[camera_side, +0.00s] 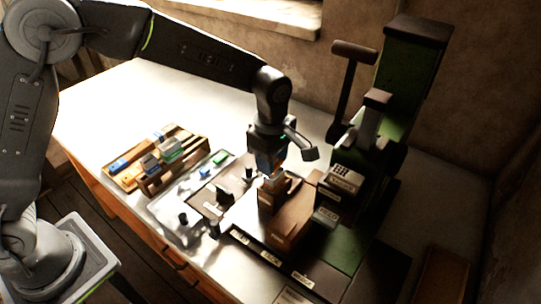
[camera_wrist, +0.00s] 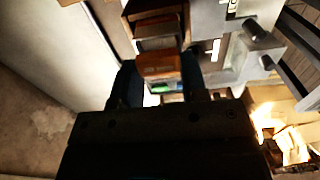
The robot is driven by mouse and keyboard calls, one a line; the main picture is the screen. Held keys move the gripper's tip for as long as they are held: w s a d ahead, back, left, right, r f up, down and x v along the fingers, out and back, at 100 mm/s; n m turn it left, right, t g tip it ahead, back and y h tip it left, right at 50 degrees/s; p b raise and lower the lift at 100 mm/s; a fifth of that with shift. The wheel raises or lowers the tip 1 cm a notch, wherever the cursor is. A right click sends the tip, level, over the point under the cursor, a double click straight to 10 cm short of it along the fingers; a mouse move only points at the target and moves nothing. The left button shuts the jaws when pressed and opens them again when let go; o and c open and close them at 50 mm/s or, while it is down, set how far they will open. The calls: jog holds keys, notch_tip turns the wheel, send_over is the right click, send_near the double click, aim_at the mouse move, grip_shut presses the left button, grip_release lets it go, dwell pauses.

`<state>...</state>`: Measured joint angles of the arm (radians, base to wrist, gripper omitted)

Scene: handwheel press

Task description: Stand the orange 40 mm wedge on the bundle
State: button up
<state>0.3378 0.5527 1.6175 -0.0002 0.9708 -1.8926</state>
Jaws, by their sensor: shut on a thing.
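My gripper (camera_side: 271,172) is shut on the orange wedge (camera_wrist: 160,65), whose orange-brown face shows between the dark fingers in the wrist view. In the side view the gripper points down, and only a small orange-tan bit of the wedge shows at the fingertips. Directly below is a brown blocky stack (camera_side: 287,228) in front of the green press, which appears to be the bundle. I cannot tell whether the wedge touches it or hangs just above. In the wrist view a brown, box-like thing (camera_wrist: 155,8) lies just beyond the wedge, with a greyish layer between.
The green press (camera_side: 405,75) with its dark handle (camera_side: 347,90) rises close to the right of my gripper. A wooden tray (camera_side: 160,158) of coloured blocks stands at the left. A light tray (camera_side: 180,205) with small dark and green pieces lies nearer. The table's back left is clear.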

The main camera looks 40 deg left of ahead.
jog(key=shift+f, duration=0.1)
dwell(0.6)
jog(key=shift+f, duration=0.55)
jog(key=o, duration=1)
jog(key=shift+r, duration=6.95)
